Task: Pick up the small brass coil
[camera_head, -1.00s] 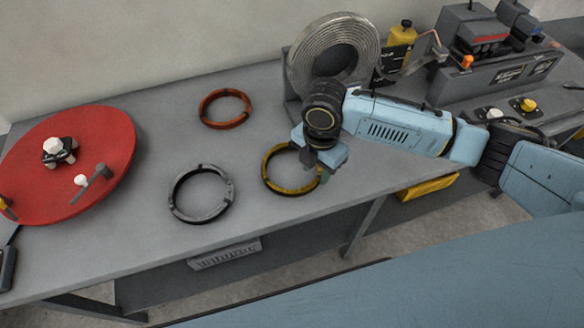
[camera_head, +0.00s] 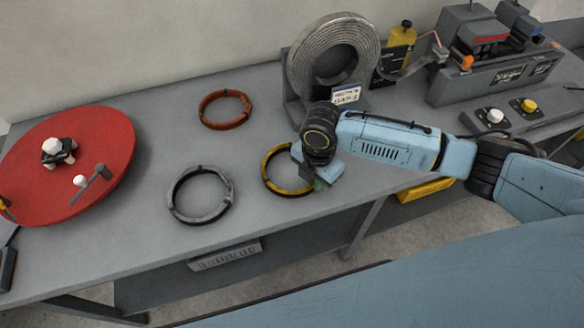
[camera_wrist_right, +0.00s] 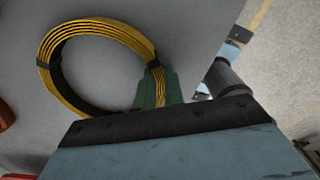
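The small brass coil (camera_head: 272,184) is a yellow ring with dark bands, lying on the grey table near its front edge. In the wrist view the coil (camera_wrist_right: 57,48) fills the upper left, and its right side runs down between green fingertips. My right gripper (camera_head: 316,185) is low over the coil's right side, partly hiding it. In the wrist view the fingers of the right gripper (camera_wrist_right: 159,90) sit close on both sides of the coil's band and look shut on it. The coil appears to rest on the table still. My left gripper is out of view.
A grey ring (camera_head: 176,196) lies left of the brass coil, and a copper-red ring (camera_head: 226,124) lies behind. A large silver coil (camera_head: 304,70) stands upright at the back. A red disc (camera_head: 100,135) is at the left, and machinery (camera_head: 500,75) at the right.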

